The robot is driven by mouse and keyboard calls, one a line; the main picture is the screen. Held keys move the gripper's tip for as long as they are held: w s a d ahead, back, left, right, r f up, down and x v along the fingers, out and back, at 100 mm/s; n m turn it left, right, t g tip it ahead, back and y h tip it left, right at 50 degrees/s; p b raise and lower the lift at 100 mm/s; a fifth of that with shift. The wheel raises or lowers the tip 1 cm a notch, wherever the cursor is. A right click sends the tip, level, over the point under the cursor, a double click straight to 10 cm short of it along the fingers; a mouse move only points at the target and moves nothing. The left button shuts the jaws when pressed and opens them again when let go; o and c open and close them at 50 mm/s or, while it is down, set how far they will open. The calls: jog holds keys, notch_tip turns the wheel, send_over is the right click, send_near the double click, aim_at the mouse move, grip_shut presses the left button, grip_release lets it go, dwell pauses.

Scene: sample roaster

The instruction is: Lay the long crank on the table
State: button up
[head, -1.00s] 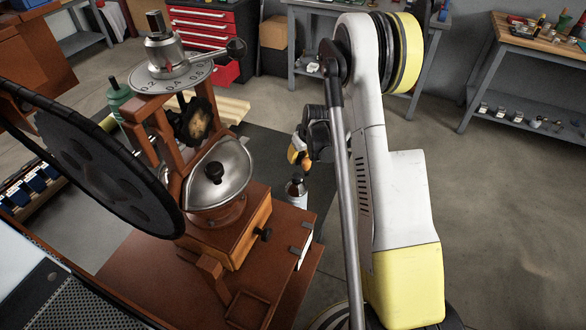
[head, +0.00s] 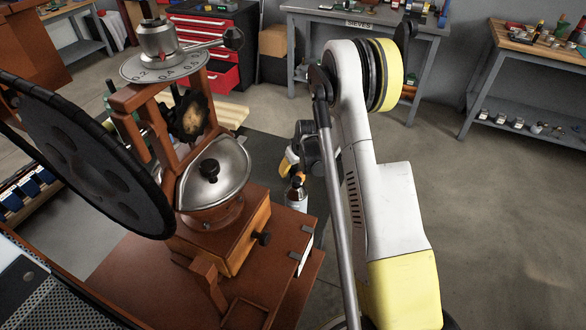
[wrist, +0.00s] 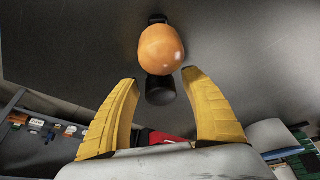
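My gripper (head: 290,163) is beyond the machine's right side in the head view, partly hidden by my arm. On top of the machine, a steel arm with a dark knob (head: 232,38) reaches right over a numbered dial (head: 150,67). The reddish-brown table (head: 120,265) carries the machine.
A large dark wheel (head: 90,150) stands at the left. A domed metal hopper (head: 222,165) sits above a wooden drawer (head: 240,243). A small bottle (head: 296,195) is near my gripper. A red tool cabinet (head: 228,35) and grey bench (head: 310,20) stand behind. The floor at right is clear.

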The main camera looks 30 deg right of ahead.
jog(key=p+v, duration=0.4)
jog(key=v, duration=0.8)
jog(key=shift+p, duration=0.35)
jog(key=shift+r, duration=0.15)
